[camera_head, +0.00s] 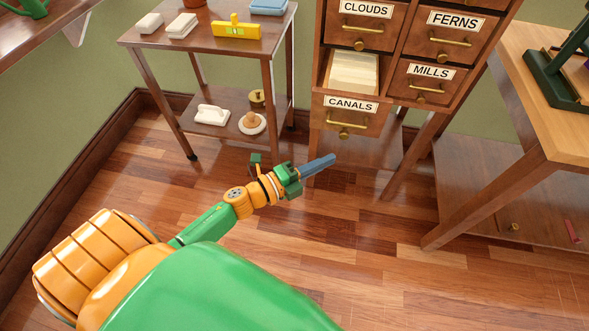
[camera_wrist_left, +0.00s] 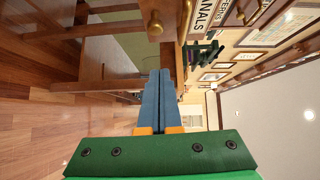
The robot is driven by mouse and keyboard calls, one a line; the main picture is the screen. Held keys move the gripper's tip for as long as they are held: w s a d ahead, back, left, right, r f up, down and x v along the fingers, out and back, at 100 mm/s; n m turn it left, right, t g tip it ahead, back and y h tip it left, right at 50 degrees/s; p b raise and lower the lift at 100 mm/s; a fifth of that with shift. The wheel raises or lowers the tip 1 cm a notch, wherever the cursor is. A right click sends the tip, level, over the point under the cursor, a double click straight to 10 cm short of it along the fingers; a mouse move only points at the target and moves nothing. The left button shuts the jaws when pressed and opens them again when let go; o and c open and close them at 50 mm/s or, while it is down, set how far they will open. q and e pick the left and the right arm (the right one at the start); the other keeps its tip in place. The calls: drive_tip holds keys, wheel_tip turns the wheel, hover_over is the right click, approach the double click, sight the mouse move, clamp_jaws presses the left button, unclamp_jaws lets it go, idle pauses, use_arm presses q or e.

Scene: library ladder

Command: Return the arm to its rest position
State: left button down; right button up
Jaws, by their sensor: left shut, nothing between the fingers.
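My left arm comes in from the lower left of the head view, with a green and orange forearm. My left gripper (camera_head: 325,163) is shut and empty, its blue-grey fingers pointing right over the wooden floor, in front of and below the CANALS drawer (camera_head: 347,117). In the left wrist view the two blue fingers (camera_wrist_left: 161,100) lie together with nothing between them. The CANALS drawer is pulled out and shows pale cards (camera_head: 353,73) inside. My right gripper is in neither view.
A small side table (camera_head: 150,40) at the back left holds a yellow level (camera_head: 236,28) and white blocks; its lower shelf holds a white-handled tool (camera_head: 212,115). The drawer cabinet (camera_head: 400,47) stands at the back centre, a wooden workbench (camera_head: 548,70) at the right. The floor (camera_head: 370,240) is clear.

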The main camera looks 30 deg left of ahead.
use_arm(q)
drive_tip(key=v, duration=0.8)
drive_tip(key=s+a+f+n+g+y, duration=0.1)
drive_tip(key=a+f+n+y, duration=0.2)
drive_tip(key=f+n, duration=0.3)
drive_tip(key=a+f+n+g+y, duration=0.1)
drive_tip(key=a+f+n+y, duration=0.2)
drive_tip(key=f, duration=0.5)
drive_tip(key=s+d+f+n+g+y, duration=0.25)
drive_tip(key=s+f+n+g, duration=0.55)
drive_tip(key=s+f, duration=0.65)
drive_tip(key=s+d+f+n+g+p, duration=0.1)
drive_tip(key=s+f+n+g, duration=0.1)
drive_tip(key=s, duration=0.4)
drive_tip(key=s+d+f+n+g+p, duration=0.1)
drive_tip(key=s+d+f+n+g, duration=0.15)
drive_tip(key=s, duration=0.35)
wheel_tip(320, 180, up, 13)
drive_tip(key=a+p, duration=0.1)
drive_tip(key=p, duration=1.2)
drive_tip(key=shift+w+r+p, duration=0.2)
drive_tip(key=shift+r+p, duration=0.05)
drive_tip(key=shift+p, duration=0.05)
